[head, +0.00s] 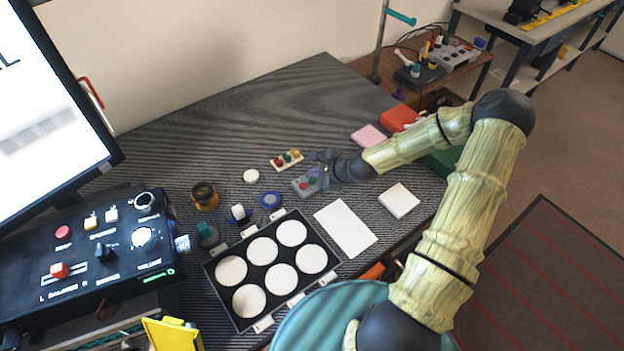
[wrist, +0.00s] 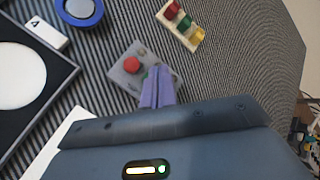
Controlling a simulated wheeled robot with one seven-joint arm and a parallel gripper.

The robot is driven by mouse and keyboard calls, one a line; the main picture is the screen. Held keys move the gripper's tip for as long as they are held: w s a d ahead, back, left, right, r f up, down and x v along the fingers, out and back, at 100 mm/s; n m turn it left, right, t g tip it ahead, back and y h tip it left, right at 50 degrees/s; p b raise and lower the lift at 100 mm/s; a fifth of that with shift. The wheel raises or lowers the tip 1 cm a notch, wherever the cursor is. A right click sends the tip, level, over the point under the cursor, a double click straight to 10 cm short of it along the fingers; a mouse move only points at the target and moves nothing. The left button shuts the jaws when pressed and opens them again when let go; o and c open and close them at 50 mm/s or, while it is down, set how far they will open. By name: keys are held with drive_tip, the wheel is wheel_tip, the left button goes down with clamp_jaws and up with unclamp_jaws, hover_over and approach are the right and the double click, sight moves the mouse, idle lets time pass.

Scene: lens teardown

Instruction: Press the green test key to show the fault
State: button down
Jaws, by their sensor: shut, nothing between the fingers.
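A small grey box (head: 300,190) lies on the dark striped table, left of my gripper in the head view. It also shows in the wrist view (wrist: 119,74), with a red button (wrist: 132,64) on top. A small green key (head: 312,181) shows on the box in the head view. In the wrist view my fingers mostly cover that side of the box. My gripper (wrist: 157,72) is shut and empty, its purple fingertips over the box beside the red button. I cannot tell whether the fingertips touch the key.
A cream strip (head: 287,160) with red, green and yellow knobs lies just behind the box. A black tray (head: 246,259) with white round wells and a white card (head: 345,228) are nearer.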

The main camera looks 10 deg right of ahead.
idle(0.6)
drive_tip(key=shift+f, duration=0.4)
drive_tip(key=shift+f+b, duration=0.35)
drive_tip(key=shift+f, duration=0.05)
idle(0.6)
drive_tip(key=shift+r, duration=0.1)
drive_tip(key=shift+r+p, duration=0.75)
wheel_tip(320, 180, up, 5)
drive_tip(key=p, duration=0.4)
idle(0.3)
idle(0.8)
